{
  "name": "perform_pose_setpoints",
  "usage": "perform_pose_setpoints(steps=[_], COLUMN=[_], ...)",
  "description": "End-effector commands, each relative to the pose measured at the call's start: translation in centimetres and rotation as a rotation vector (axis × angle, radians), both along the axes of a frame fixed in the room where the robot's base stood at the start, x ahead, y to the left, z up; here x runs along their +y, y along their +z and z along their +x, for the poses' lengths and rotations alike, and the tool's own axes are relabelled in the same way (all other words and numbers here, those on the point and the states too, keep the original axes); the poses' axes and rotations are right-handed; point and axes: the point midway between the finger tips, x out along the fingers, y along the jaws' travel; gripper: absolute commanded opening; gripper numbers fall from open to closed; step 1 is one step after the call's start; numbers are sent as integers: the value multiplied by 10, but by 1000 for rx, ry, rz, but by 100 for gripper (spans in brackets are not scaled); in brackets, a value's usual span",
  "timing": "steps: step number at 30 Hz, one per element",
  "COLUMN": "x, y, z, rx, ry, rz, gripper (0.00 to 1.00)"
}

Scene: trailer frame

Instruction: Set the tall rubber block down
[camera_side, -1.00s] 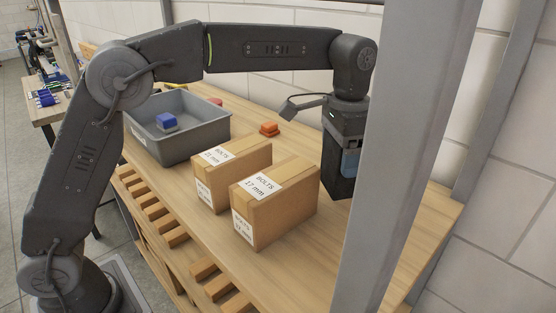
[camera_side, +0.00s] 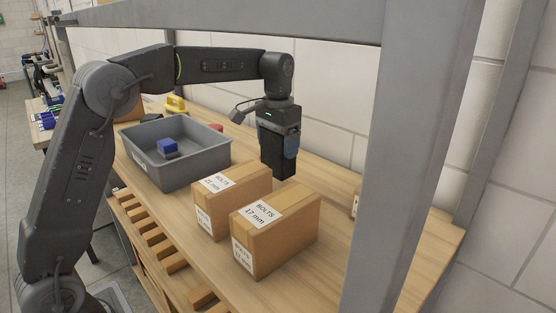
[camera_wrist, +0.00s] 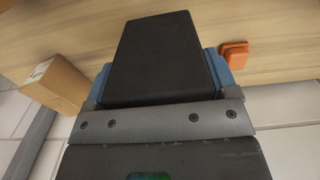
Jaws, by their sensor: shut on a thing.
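The tall rubber block (camera_side: 272,160) is black and hangs upright in my gripper (camera_side: 279,146). It also fills the upper middle of the wrist view (camera_wrist: 158,55). My gripper is shut on it, with blue finger pads on both sides in the wrist view (camera_wrist: 163,78). The block is over the wooden bench (camera_side: 322,177), behind the two cardboard boxes and right of the grey bin. I cannot tell how far its lower end is above the bench.
Two cardboard bolt boxes (camera_side: 285,235) (camera_side: 222,212) stand in front of the block. The grey bin (camera_side: 185,172) holds a blue block (camera_side: 167,147). An orange block (camera_wrist: 235,54) lies nearby. A grey post (camera_side: 410,150) partly hides another box (camera_side: 355,205). A beam (camera_side: 235,20) crosses above.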

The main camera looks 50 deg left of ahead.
Motion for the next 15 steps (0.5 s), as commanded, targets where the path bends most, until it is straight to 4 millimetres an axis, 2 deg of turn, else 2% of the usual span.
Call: perform_pose_setpoints(steps=[7,15], x=[-1,-1], y=[-29,-33], z=[0,0], rx=[-2,-5], ry=[-1,-1], rz=[0,0], gripper=[37,37])
